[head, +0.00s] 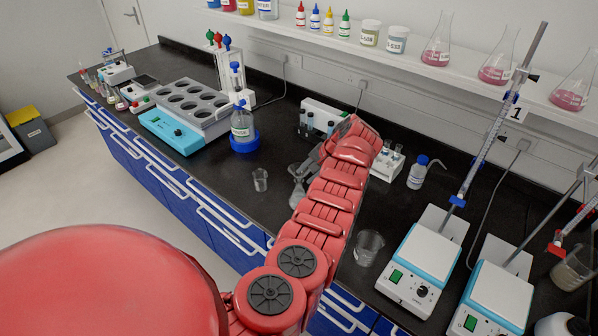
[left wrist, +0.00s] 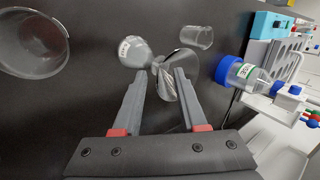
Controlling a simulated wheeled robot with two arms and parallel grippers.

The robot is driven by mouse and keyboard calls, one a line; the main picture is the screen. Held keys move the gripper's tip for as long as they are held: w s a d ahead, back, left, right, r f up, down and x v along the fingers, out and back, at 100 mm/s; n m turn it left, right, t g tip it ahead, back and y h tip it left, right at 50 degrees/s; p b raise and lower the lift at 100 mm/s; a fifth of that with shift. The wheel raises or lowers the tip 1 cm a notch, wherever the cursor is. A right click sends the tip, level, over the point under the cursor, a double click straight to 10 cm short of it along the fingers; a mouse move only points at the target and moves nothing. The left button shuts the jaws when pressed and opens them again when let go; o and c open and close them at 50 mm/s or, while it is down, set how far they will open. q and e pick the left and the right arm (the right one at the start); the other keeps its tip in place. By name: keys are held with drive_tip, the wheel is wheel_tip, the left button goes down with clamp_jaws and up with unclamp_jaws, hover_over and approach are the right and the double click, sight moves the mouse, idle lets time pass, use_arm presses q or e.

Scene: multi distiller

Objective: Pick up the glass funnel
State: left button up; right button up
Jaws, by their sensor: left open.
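The clear glass funnel (left wrist: 184,66) shows in the left wrist view with its cone around my left fingertips. Its narrow end meets the neck of a labelled glass flask (left wrist: 131,51), and it appears to sit in the flask's mouth. My left gripper (left wrist: 160,73) is open, with the funnel's narrow part near and between its fingertips; I cannot tell whether they touch. In the head view the funnel (head: 300,171) stands above the flask (head: 297,196) on the black bench, left of my arm. There the left gripper (head: 314,160) is partly hidden by my red arm. My right gripper is not in view.
A small beaker (head: 260,180) stands left of the flask, and a larger beaker (head: 369,247) stands right of my arm. A blue-capped bottle in a blue base (head: 244,139) is behind left. Stirrer hotplates (head: 421,268) stand at the right. Bench between beaker and flask is clear.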

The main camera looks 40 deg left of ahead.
use_arm(q)
drive_tip(key=shift+a+f, duration=0.2)
drive_tip(key=shift+f, duration=0.2)
clamp_jaws()
